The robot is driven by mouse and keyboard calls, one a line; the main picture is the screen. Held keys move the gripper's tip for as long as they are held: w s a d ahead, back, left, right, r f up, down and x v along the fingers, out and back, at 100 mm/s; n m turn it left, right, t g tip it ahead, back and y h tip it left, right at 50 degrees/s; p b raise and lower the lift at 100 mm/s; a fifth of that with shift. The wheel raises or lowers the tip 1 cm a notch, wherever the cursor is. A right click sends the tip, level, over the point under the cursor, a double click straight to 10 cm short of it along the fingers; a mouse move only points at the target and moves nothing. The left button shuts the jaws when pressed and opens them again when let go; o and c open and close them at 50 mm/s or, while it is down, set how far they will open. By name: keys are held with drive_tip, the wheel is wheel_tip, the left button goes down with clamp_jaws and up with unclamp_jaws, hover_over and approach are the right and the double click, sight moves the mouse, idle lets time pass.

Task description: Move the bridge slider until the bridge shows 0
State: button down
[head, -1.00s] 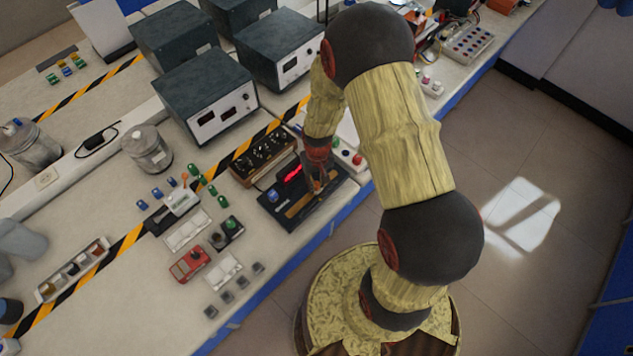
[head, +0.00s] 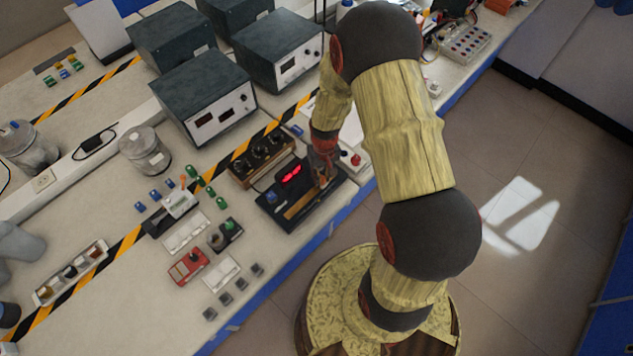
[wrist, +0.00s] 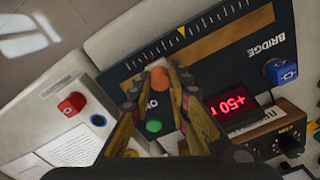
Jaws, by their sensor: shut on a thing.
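The bridge (wrist: 225,50) is a dark board with a tick scale and a yellow triangle mark along one edge. In the head view, the board (head: 272,212) lies near the front edge of the bench. Its red display (wrist: 228,105) reads +50 in the wrist view, with a further character partly cut off; the head view's display (head: 291,173) is too small to read. An orange slider knob (wrist: 158,76) sits between my fingertips. My gripper (head: 323,180) is shut on this knob, toward the right end of the board. The fingers hide the knob's lower part.
A wooden knob box (head: 262,160) stands behind the bridge. Grey instruments (head: 205,95) stand farther back. Floor is open to the right.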

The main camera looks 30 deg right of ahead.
sight(323, 177)
drive_tip(key=shift+d, duration=0.1)
drive_tip(key=c, duration=1.7)
unclamp_jaws()
drive_tip(key=shift+o, duration=0.2)
wheel_tip(323, 177, up, 12)
